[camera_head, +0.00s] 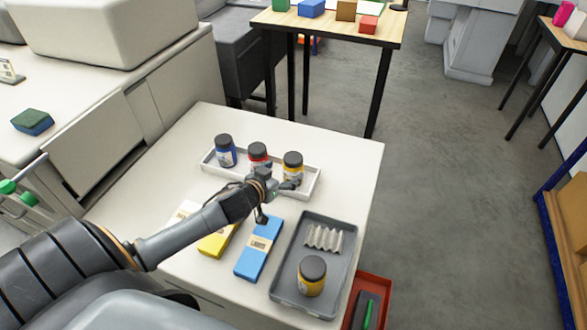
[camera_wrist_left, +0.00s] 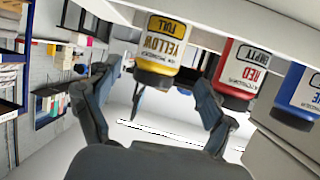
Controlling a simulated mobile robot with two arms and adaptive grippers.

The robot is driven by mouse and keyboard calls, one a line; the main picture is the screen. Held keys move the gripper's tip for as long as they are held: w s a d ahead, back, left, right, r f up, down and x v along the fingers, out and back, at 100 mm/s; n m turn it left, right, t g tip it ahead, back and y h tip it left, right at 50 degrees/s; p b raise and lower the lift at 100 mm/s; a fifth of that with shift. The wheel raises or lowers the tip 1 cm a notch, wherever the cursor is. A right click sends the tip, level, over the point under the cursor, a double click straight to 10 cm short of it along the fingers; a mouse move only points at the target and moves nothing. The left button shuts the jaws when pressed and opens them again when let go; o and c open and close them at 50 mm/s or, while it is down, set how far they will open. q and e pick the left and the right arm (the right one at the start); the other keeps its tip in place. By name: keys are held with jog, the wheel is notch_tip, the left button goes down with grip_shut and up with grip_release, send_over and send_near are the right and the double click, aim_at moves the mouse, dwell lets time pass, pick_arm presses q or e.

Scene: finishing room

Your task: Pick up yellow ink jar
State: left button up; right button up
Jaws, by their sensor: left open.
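A yellow ink jar (camera_head: 292,168) with a dark lid stands at the right end of a white tray (camera_head: 308,190). It also shows upside down in the left wrist view (camera_wrist_left: 160,50), where its label reads YELLOW and FULL. My left gripper (camera_head: 287,188) is open, in front of this jar. In the wrist view the jar appears between and beyond the two fingers (camera_wrist_left: 160,85), with no visible grip on it. A second yellow jar (camera_head: 312,275) stands in a grey tray (camera_head: 281,285) nearer to me. My right gripper is not in view.
A red jar (camera_head: 258,157), marked EMPTY in the wrist view (camera_wrist_left: 237,72), and a blue jar (camera_head: 225,150) share the white tray. Blue (camera_head: 259,247) and yellow (camera_head: 217,242) boxes lie before it. A red bin (camera_head: 372,285) sits beside the table. The table's far right is clear.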

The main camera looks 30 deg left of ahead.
aim_at(288, 168)
pick_arm(q)
jog(key=shift+w+f, duration=0.15)
jog(key=shift+w, duration=0.7)
jog(key=p+x, duration=0.1)
jog(key=x, duration=0.2)
jog(key=shift+w+f, duration=0.1)
jog(key=shift+w, duration=0.1)
jog(key=shift+w+f, duration=0.25)
jog(key=shift+w, duration=0.2)
jog(key=shift+s, duration=0.1)
jog(key=shift+c, duration=0.8)
jog(key=c, duration=1.4)
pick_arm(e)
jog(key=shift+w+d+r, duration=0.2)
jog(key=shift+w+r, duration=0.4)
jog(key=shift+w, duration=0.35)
pick_arm(q)
jog(key=shift+r, duration=0.1)
